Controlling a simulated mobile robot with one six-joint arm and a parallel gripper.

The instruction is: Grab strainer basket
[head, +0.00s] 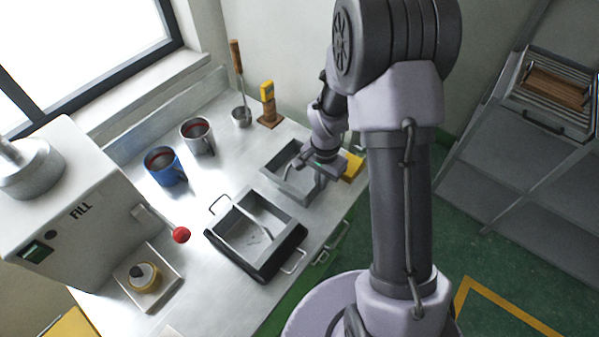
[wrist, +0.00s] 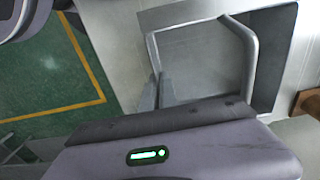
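A grey rectangular metal basin (head: 276,160) stands on the steel counter; I take it for the strainer basket, but I see no holes in it. My gripper (head: 318,180) is over its right part and hides some of it. In the wrist view the two dark finger pieces (wrist: 157,92) are close together. A bent grey bar (wrist: 247,60) rises to their right, over a flat grey surface. I cannot tell whether the fingers touch or hold anything.
A black-rimmed pan (head: 210,240) with wire handles sits in front. Blue (head: 165,170) and grey (head: 197,138) mugs, a ladle (head: 241,116) and a yellow device (head: 267,100) stand behind. The filling machine (head: 80,205) is left. A yellow block (head: 353,167) lies beside my gripper.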

